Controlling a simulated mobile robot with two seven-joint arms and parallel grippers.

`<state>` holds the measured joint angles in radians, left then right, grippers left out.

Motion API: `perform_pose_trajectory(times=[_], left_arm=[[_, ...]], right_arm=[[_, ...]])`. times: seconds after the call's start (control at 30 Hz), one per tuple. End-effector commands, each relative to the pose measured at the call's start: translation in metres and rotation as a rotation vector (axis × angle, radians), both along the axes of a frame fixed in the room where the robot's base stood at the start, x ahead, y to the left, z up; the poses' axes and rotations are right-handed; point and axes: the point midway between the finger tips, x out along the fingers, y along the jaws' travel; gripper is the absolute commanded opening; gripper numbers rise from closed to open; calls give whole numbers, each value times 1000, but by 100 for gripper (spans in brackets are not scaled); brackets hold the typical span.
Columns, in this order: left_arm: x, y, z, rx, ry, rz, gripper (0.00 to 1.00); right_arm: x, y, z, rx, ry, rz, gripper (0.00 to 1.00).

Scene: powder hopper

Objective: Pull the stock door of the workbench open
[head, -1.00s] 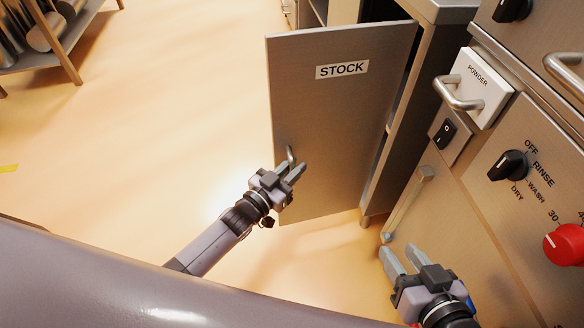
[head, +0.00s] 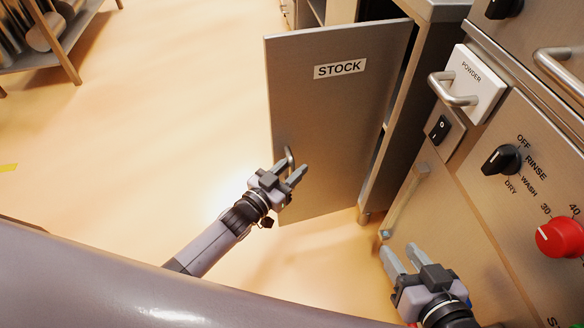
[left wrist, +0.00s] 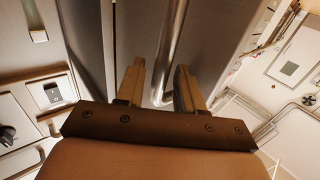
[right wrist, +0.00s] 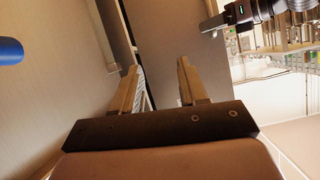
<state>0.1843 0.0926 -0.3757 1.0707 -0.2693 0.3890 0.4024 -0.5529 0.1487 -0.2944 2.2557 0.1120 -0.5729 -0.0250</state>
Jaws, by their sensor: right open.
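The stock door (head: 335,120) is a grey metal panel with a white STOCK label. It stands ajar, swung out from the workbench (head: 404,115), with a dark gap along its right side. Its bar handle (head: 289,158) is near the lower left edge. My left gripper (head: 292,174) is at this handle; in the left wrist view the handle (left wrist: 170,50) runs between the two spread fingers, and contact is not clear. My right gripper (head: 398,260) is open and empty, low in front of the workbench, apart from the door.
Right of the door are a white POWDER drawer (head: 467,85) with a handle, a rocker switch (head: 440,130), a black dial (head: 501,160) and a red knob (head: 560,237). The floor left of the door is clear.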

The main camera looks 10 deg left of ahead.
Motion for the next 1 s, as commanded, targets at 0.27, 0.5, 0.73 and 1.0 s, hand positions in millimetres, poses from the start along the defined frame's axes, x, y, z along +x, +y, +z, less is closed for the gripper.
perform_pose_trajectory(times=[0.27, 0.5, 0.73, 1.0], left_arm=[[0, 0, 0, -1, 0, 0, 37], [-23, 11, 2, 1, 4, 0, 37], [-53, 26, 1, 1, 3, 1, 37], [-65, 32, 0, 0, 0, 1, 37]], right_arm=[[0, 0, 0, 0, 1, 0, 43], [0, -4, 9, -38, -8, -5, 43], [-7, -15, 9, -97, -5, -16, 43], [-9, -18, 2, -111, 13, -18, 43]])
